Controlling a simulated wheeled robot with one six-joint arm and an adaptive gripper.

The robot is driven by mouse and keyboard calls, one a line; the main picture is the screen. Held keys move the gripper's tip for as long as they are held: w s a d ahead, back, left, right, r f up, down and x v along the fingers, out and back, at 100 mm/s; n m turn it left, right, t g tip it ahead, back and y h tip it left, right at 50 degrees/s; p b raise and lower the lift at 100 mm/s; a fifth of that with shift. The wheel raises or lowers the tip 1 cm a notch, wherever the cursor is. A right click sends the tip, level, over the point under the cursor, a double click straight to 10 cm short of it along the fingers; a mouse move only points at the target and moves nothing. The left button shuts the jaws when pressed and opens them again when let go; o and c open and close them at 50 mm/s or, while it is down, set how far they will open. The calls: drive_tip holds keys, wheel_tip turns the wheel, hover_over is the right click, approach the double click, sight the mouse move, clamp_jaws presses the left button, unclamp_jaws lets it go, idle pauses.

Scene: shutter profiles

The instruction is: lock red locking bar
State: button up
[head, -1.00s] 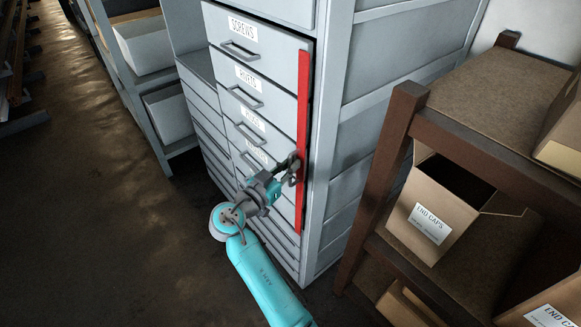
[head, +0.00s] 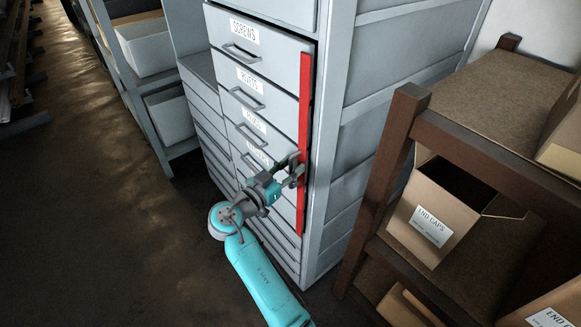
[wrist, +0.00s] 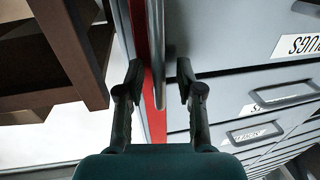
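The red locking bar (head: 304,110) stands upright along the right edge of the grey drawer cabinet, with a dark gap beside its upper part. It also shows in the wrist view (wrist: 148,100). A grey rod (wrist: 159,60), which looks like a handle on the bar, runs between my gripper's fingers. My gripper (wrist: 160,82) is open, one finger on each side of the rod, with gaps visible on both sides. In the head view my gripper (head: 294,170) is at the bar's middle height and hides part of it.
Drawers (head: 245,88) with handles and labels lie left of the bar; all look shut. A brown shelf (head: 405,105) with cardboard boxes (head: 432,215) stands close on the right. Open floor (head: 110,220) lies to the left.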

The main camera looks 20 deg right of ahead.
drive_tip(key=v, duration=1.2)
